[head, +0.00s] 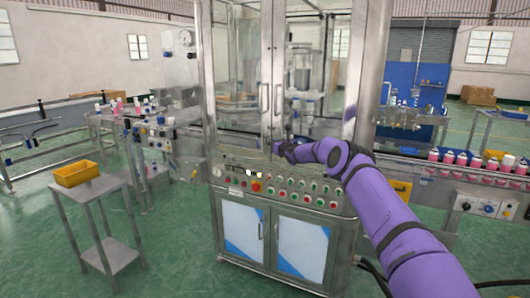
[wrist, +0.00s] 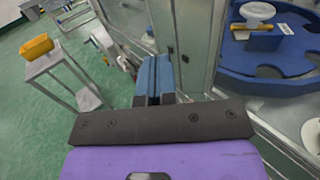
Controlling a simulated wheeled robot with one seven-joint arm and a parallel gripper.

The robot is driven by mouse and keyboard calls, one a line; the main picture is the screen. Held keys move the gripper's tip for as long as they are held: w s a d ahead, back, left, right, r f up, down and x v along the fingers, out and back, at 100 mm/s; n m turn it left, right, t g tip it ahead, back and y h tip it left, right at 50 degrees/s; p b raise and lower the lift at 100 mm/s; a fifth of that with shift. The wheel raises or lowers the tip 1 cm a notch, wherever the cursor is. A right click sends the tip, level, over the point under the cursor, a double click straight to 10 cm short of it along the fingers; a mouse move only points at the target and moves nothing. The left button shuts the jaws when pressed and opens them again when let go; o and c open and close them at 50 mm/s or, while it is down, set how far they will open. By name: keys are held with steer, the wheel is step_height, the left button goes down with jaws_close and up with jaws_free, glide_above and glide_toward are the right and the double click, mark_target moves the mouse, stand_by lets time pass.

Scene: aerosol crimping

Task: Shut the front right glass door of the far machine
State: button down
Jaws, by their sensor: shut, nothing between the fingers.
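The machine (head: 285,190) stands in front of me, a steel cabinet with glass doors above a button panel. Its front left glass door (head: 237,70) and front right glass door (head: 325,75) have upright handles close together at the middle. Whether the right door is fully flush is hard to tell in the head view. My gripper (head: 280,148) is shut and empty, low by the inner edge of the right door, below the handles. In the wrist view the blue fingers of my gripper (wrist: 153,78) are together in front of the glass; contact cannot be told.
Inside the machine is a blue turntable (wrist: 265,75). A small steel table (head: 85,187) with a yellow bin (head: 76,173) stands at left. A conveyor with pink cans (head: 462,160) runs at right. Green floor at front left is clear.

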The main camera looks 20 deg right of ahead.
steer(key=s+a, duration=0.6)
steer(key=s, duration=0.1)
steer(key=shift+a, duration=0.3)
